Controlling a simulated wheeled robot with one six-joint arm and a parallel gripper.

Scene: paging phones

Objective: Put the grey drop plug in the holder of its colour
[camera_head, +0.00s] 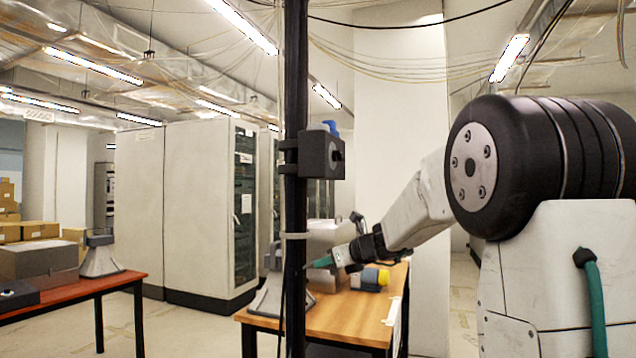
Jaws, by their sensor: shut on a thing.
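My gripper (325,262) reaches in from the right over the wooden table, its teal fingertips pointing left at the black pole. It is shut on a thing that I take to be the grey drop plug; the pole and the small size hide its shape. A black box (322,155) with a blue piece (331,127) on top is fixed to the pole, above my gripper; I cannot tell whether it is a holder. A dark block with a yellow end (372,278) lies on the table below my gripper. No holder in grey is clearly visible.
The black pole (295,200) stands upright in front of the wooden table (340,318). A grey sloped stand (268,298) is partly behind it. Another grey stand (100,258) and boxes (40,262) are on the red table (75,289) at left. Tall cabinets (195,210) stand behind.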

